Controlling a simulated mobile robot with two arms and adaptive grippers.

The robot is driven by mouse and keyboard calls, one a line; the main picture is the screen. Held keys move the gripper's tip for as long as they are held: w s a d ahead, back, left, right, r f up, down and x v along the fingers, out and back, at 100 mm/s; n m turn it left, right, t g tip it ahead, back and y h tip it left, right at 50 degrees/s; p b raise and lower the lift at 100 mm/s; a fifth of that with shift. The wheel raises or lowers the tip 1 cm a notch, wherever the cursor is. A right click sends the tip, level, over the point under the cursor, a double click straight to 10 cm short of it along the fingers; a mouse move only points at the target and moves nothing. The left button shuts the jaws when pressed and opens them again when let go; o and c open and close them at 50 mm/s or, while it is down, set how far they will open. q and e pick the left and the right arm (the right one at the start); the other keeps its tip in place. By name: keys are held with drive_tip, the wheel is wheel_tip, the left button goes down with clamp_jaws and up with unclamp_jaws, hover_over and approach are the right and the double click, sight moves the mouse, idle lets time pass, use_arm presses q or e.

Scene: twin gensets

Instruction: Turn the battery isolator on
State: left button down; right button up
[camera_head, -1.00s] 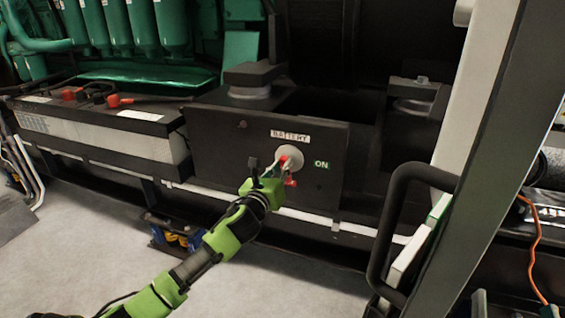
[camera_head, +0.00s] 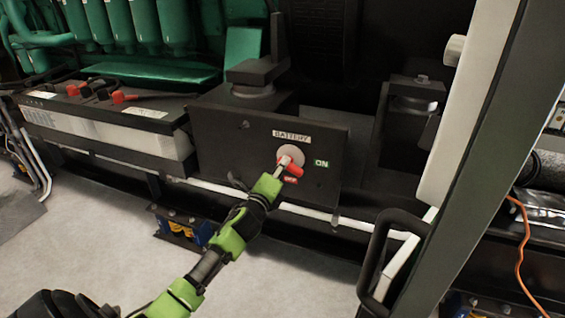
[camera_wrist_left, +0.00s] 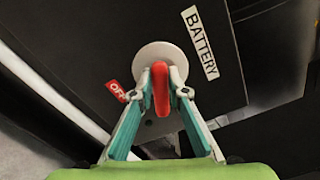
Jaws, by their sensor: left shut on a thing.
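The battery isolator has a red handle (camera_head: 296,168) on a pale round plate (camera_head: 291,154) on a dark panel (camera_head: 225,150). In the head view the handle points right and slightly down, between the red OFF label (camera_head: 290,180) and the green ON label (camera_head: 321,163). My left gripper (camera_head: 284,163) is at the handle. In the left wrist view its fingers (camera_wrist_left: 161,80) are shut on the red handle (camera_wrist_left: 161,92), one on each side. The OFF label (camera_wrist_left: 115,92) is to the left there; the ON label is not visible. My right gripper is not in view.
A BATTERY label (camera_head: 292,138) is above the plate. A battery box (camera_head: 110,130) with red terminals stands left. A black grab handle (camera_head: 385,245) and a grey post (camera_head: 470,170) stand right. The floor (camera_head: 110,240) is clear at front left.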

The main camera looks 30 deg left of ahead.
use_arm(q)
drive_tip(key=shift+f+n+p, duration=0.2)
drive_tip(key=shift+n+p, duration=0.7)
drive_tip(key=shift+n, duration=1.6)
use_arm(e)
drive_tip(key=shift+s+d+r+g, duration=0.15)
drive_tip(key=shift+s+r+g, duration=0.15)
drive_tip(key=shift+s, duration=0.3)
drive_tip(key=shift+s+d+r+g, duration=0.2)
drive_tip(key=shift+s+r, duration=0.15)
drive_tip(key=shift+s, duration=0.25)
use_arm(q)
drive_tip(key=c, duration=2)
unclamp_jaws()
drive_tip(key=shift+o, duration=0.2)
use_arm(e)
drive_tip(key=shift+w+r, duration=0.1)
use_arm(q)
drive_tip(key=v, duration=1.2)
